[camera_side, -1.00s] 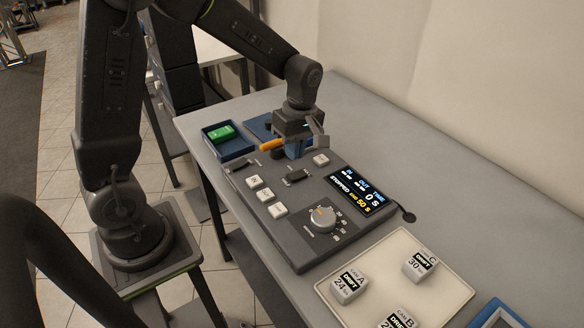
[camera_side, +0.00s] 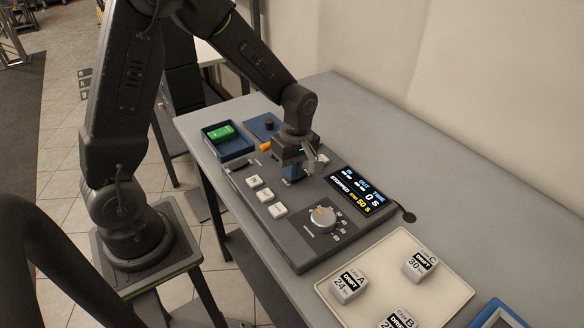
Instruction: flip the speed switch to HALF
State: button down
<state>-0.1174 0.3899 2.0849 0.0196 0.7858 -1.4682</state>
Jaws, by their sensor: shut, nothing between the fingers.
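The grey control panel (camera_side: 290,247) lies on the table. My gripper (camera_side: 293,180) is shut and points down at the panel's upper middle, where a dark rocker switch showed earlier. My gripper hides that switch, and I cannot tell whether the fingertips touch it. Another dark switch (camera_side: 239,163) sits at the panel's upper left. The switch labels are too small to read. The panel's display (camera_side: 362,190) reads STOPPED, with 0 S and 50 s.
White buttons (camera_side: 266,196) and a round knob (camera_side: 323,219) are on the panel. A blue tray (camera_side: 238,151) with a green block (camera_side: 221,132) stands behind. A cream tray (camera_side: 447,295) with white labelled blocks (camera_side: 349,285) lies in front. The table's right side (camera_side: 470,190) is clear.

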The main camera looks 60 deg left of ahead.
jog(key=shift+w+r, duration=0.3)
jog(key=shift+w, duration=0.4)
jog(key=shift+r, duration=0.1)
notch_tip(320, 180, up, 14)
jog(key=s, duration=0.1)
jog(key=shift+s, duration=0.35)
dwell(0.3)
jog(key=s+d+r+m+t, duration=0.2)
jog(key=s+m+t, duration=0.1)
jog(key=s+m, duration=0.4)
jog(key=s+d+r+m+t, duration=0.2)
jog(key=s+m+t, duration=0.2)
jog(key=s+m, duration=0.3)
jog(key=m, duration=0.4)
jog(key=shift+s+d+r, duration=0.2)
